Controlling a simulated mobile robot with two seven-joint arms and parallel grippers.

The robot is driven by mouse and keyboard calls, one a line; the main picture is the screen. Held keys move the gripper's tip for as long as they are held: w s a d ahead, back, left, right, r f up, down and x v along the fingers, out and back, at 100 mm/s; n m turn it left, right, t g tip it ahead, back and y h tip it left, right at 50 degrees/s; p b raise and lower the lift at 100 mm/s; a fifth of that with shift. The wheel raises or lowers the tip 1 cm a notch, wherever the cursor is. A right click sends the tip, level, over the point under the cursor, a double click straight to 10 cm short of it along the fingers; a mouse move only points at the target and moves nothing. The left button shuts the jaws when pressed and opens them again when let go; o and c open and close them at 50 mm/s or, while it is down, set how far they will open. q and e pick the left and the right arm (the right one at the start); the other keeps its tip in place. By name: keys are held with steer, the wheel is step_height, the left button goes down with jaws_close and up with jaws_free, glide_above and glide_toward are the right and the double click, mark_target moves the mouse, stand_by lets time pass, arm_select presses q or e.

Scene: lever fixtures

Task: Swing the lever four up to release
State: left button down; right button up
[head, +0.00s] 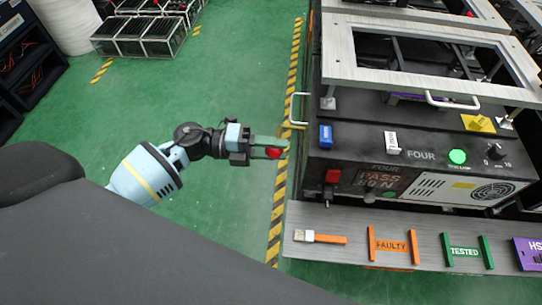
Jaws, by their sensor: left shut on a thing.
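A brass-coloured bracket (291,128) shows just beyond the fingertips. My right gripper is not in view.
A pale handle (298,107) juts from the fixture's left side, close above my fingers. A shelf in front carries a brush-like orange tool (325,239), an orange FAULTY holder (392,245) and a green TESTED holder (463,251). Green floor (220,90) to the left is clear.

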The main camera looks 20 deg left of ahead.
arm_select(q)
steer(key=w+r+n+p, duration=0.2)
steer(key=r, duration=0.1)
steer(key=shift+w+a+r, duration=0.3)
steer(key=shift+w+a, duration=0.1)
steer(key=shift+w+a+r+n+p, duration=0.15)
steer(key=shift+w+r+n+p, duration=0.1)
steer(key=shift+w+n+p, duration=0.25)
steer(key=shift+r, duration=0.1)
steer(key=c, duration=0.9)
jaws_free()
steer(key=b+v, duration=0.1)
steer(key=v, duration=0.7)
steer(key=shift+w, duration=0.1)
